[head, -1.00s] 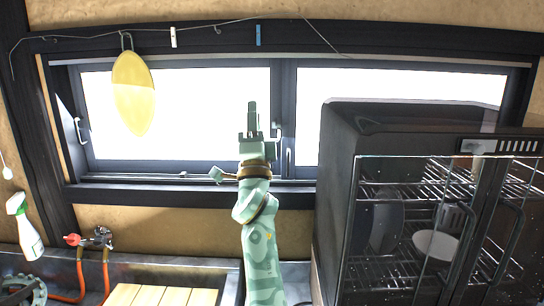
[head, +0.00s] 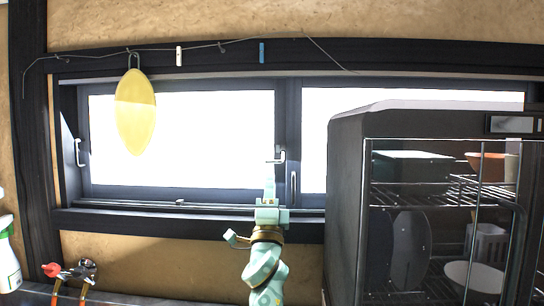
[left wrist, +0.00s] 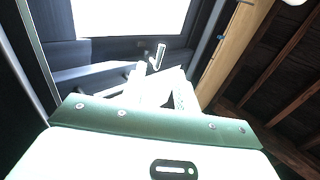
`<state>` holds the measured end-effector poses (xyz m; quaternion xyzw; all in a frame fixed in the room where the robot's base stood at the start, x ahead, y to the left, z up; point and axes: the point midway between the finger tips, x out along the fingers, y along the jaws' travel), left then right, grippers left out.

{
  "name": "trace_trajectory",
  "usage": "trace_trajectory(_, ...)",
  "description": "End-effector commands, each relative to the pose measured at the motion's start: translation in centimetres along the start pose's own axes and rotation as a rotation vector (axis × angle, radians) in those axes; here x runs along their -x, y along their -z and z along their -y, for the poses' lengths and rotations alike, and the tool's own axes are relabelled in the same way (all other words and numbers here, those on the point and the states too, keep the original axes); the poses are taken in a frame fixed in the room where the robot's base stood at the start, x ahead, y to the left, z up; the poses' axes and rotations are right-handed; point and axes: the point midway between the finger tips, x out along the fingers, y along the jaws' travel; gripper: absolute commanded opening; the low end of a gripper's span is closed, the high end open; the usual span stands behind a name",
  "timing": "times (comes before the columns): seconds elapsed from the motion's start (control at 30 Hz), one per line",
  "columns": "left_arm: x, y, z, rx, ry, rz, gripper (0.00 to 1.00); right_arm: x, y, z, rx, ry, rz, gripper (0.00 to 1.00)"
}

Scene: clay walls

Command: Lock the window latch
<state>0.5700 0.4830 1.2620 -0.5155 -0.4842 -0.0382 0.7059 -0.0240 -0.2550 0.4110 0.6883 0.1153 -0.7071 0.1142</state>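The window (head: 200,196) has dark frames and bright panes. A small pale latch handle (head: 282,156) is on its middle upright, with a hooked shape. My left gripper (head: 270,172) points up just below and left of the latch in the head view, its fingertips close to it. In the left wrist view the pale fingers (left wrist: 163,90) are washed out by light, and a small upright handle (left wrist: 160,56) shows just beyond them. Contact cannot be told, nor the gap between the fingers. My right gripper is out of view.
A dark glass-fronted cabinet (head: 345,200) with wire shelves and dishes stands close to the right of my left arm. A yellow oval item (head: 135,115) hangs from a cord at the left. A spray bottle (head: 8,262) and red-handled tap (head: 52,269) are lower left.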

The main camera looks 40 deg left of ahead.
Motion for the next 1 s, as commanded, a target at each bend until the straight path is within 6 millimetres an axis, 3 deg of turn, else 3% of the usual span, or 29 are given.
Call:
trace_trajectory(0.03,-1.6,-0.1,0.2,-0.001,0.003,0.002,0.31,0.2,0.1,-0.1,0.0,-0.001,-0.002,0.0)
trace_trajectory(0.2,-5.5,-0.1,0.0,0.0,0.001,0.001,0.31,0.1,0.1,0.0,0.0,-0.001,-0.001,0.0)
trace_trajectory(0.4,-8.6,0.0,-0.2,0.0,-0.001,0.0,0.31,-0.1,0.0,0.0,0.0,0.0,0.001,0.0)
trace_trajectory(0.8,-9.7,0.0,-0.1,0.0,-0.001,0.0,0.31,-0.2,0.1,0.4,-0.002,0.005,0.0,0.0)
trace_trajectory(0.83,-9.7,0.0,-0.1,0.0,-0.001,0.0,0.28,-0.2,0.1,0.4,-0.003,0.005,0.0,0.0)
trace_trajectory(0.93,-9.7,0.0,-0.1,0.0,-0.001,0.0,0.0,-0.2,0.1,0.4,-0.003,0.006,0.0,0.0)
trace_trajectory(1.0,-9.7,0.0,-0.1,0.0,-0.001,0.0,0.0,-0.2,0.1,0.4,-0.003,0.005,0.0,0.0)
